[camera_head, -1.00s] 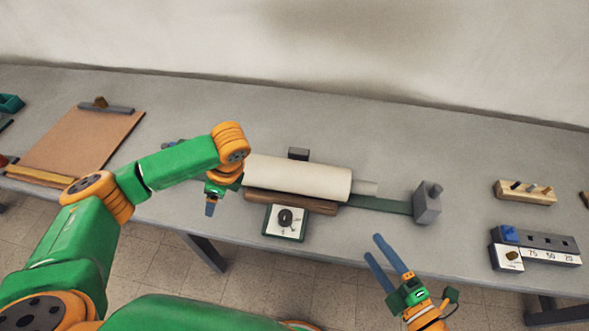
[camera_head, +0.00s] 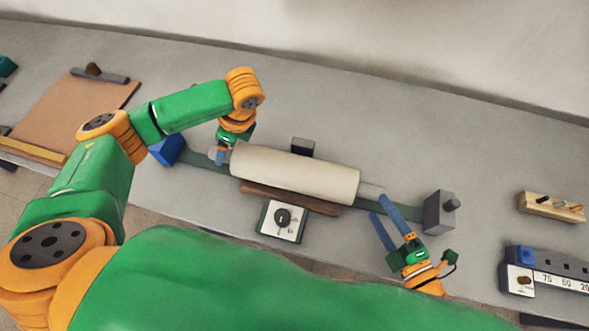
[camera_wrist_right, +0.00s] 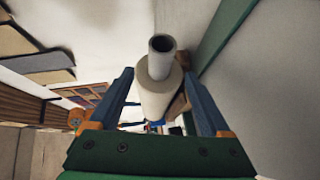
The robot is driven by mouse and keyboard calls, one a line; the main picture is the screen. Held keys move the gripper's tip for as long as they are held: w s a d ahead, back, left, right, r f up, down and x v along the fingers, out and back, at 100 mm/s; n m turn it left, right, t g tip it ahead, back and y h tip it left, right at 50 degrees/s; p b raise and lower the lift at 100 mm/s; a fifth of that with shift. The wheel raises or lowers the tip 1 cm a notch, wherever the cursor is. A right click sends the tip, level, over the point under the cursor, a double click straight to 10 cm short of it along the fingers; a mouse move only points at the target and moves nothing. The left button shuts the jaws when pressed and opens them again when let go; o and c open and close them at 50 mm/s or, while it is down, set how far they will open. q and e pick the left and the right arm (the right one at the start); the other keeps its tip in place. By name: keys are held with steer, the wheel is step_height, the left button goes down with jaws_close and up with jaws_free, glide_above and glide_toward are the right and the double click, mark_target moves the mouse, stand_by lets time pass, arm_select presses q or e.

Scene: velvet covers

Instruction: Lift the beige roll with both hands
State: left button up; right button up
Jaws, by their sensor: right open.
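The beige roll (camera_head: 300,174) lies on the bench, with a grey core (camera_head: 370,190) sticking out of its right end. My right gripper (camera_head: 378,206) is open at that core, its blue fingers pointing toward it. In the right wrist view the roll (camera_wrist_right: 156,95) shows end-on between the open fingers, core tube nearest; I cannot tell whether they touch it. My left gripper (camera_head: 221,156) points down at the roll's left end, by the other core end. Its fingers are largely hidden by its own wrist, so its opening is unclear.
A grey block (camera_head: 439,212) stands right of the roll and a blue block (camera_head: 167,149) left, on a green strip. A brown bar (camera_head: 290,198) and a dial box (camera_head: 282,221) sit in front. A small dark block (camera_head: 303,147) stands behind.

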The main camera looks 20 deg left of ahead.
mark_target(373, 199)
arm_select(q)
steer(key=x, duration=0.5)
steer(key=shift+w+f, duration=0.25)
arm_select(e)
steer(key=x, duration=0.5)
steer(key=shift+w+a+f, duration=0.1)
steer(key=shift+w+f, duration=0.05)
steer(key=shift+w, duration=0.2)
arm_select(q)
steer(key=shift+s+a+f, duration=0.1)
steer(key=shift+a+f, duration=0.2)
steer(key=shift+f, duration=0.3)
arm_select(e)
steer(key=shift+w+a+f, duration=0.1)
steer(key=shift+w+a, duration=0.3)
steer(key=shift+w, duration=0.05)
arm_select(q)
jaws_close()
arm_select(e)
jaws_close()
arm_select(q)
steer(key=shift+r, duration=0.1)
